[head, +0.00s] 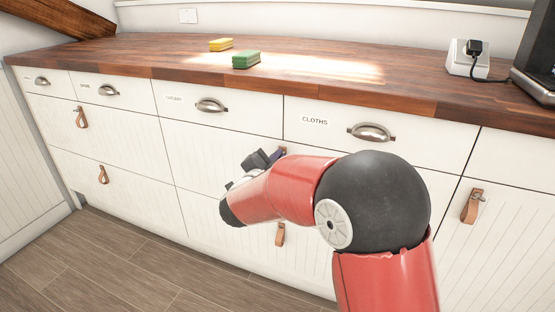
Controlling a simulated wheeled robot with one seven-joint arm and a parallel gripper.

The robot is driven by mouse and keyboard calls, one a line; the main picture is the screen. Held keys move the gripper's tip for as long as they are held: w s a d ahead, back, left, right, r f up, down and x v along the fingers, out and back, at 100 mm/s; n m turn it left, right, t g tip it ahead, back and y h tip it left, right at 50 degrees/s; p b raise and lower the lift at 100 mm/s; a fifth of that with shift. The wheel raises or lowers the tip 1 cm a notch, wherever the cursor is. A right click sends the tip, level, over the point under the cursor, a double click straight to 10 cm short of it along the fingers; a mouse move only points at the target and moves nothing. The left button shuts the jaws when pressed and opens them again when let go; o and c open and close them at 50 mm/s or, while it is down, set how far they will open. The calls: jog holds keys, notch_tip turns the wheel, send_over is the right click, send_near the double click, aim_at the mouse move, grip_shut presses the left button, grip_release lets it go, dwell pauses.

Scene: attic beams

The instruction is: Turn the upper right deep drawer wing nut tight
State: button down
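My gripper (276,156) reaches to the front of the upper deep drawer (200,150) in the middle column, below the shallow drawer labelled CLOTHS. A small brown bit of leather pull (283,150) shows right at my gripper's tip. Any wing nut on that pull is hidden by my gripper, and I cannot tell whether the fingers touch it. The fingers are too small and covered to show whether they are open or shut. Another leather pull (472,206), with a small metal fitting at its top, hangs on the deep drawer at the far right.
Cup handles (371,132) stick out from the shallow drawers. A lower leather pull (280,235) hangs just beneath my arm. The wooden counter (330,88) holds a green sponge (246,59), a yellow sponge (221,44) and a plugged socket box (466,62). The floor (120,265) at left is clear.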

jog(key=m+b, duration=0.2)
jog(key=b, duration=0.2)
jog(key=m+b, duration=0.3)
jog(key=b, duration=0.1)
jog(key=m+b, duration=0.3)
jog(key=b, duration=0.1)
jog(key=shift+d+f, duration=0.1)
jog(key=shift+f, duration=0.15)
jog(key=shift+r, duration=0.1)
jog(key=c, duration=1.9)
grip_release()
